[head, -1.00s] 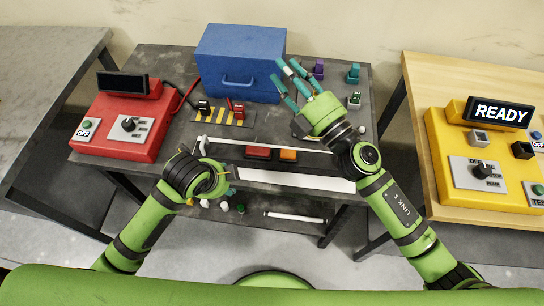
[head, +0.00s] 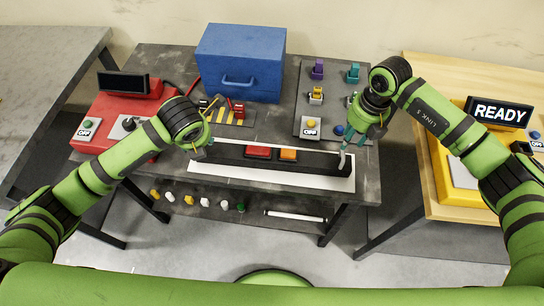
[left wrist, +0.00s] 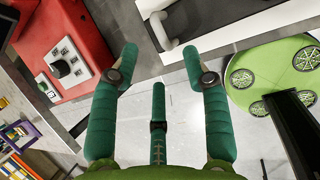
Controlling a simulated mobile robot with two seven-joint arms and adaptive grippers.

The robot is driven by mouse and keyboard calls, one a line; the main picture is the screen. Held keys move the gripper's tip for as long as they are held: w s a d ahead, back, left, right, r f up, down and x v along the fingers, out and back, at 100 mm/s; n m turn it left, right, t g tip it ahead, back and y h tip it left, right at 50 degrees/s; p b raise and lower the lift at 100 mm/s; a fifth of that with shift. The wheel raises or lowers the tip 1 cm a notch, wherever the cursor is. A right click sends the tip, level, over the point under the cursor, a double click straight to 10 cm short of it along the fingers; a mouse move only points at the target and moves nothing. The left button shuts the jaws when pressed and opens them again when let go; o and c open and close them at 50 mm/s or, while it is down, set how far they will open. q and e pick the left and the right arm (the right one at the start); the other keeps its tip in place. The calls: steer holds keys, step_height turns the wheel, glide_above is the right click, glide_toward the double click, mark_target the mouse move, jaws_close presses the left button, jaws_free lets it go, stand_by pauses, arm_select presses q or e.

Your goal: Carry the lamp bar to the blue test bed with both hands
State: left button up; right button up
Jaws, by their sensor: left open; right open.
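The lamp bar (head: 232,157) is a long dark bar with a red lamp (head: 258,151) and an orange lamp (head: 288,155), lying on a white mat (head: 265,184) at the table's front. My right gripper (head: 354,140) is open, pointing down at the bar's right end, where a pale upright part shows; contact is unclear. My left gripper (head: 198,150) is open near the bar's left end, mostly hidden by its wrist. In the left wrist view its teal fingers (left wrist: 158,75) are spread and empty, with a grey handle (left wrist: 160,32) just beyond. A blue box (head: 240,62) stands at the back.
A red console (head: 88,150) stands left, partly behind my left arm. A switch panel (head: 312,100) and several small coloured connectors sit behind the bar. A yellow READY console (head: 460,172) stands on the right table. A lower shelf holds small parts.

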arm_select(q)
steer(key=shift+f, duration=0.1)
steer(key=shift+x, duration=3.5)
arm_select(e)
steer(key=shift+w+a+f, duration=0.1)
steer(key=shift+a+f, duration=0.1)
steer(key=shift+f, duration=1.6)
steer(key=shift+a+f, duration=0.2)
steer(key=shift+f, duration=1.55)
arm_select(q)
steer(key=shift+d, duration=0.1)
jaws_close()
arm_select(e)
jaws_close()
arm_select(q)
steer(key=shift+w+r, duration=0.15)
steer(key=shift+r, duration=0.2)
arm_select(e)
steer(key=shift+w+d+r, duration=0.1)
steer(key=shift+r, duration=0.15)
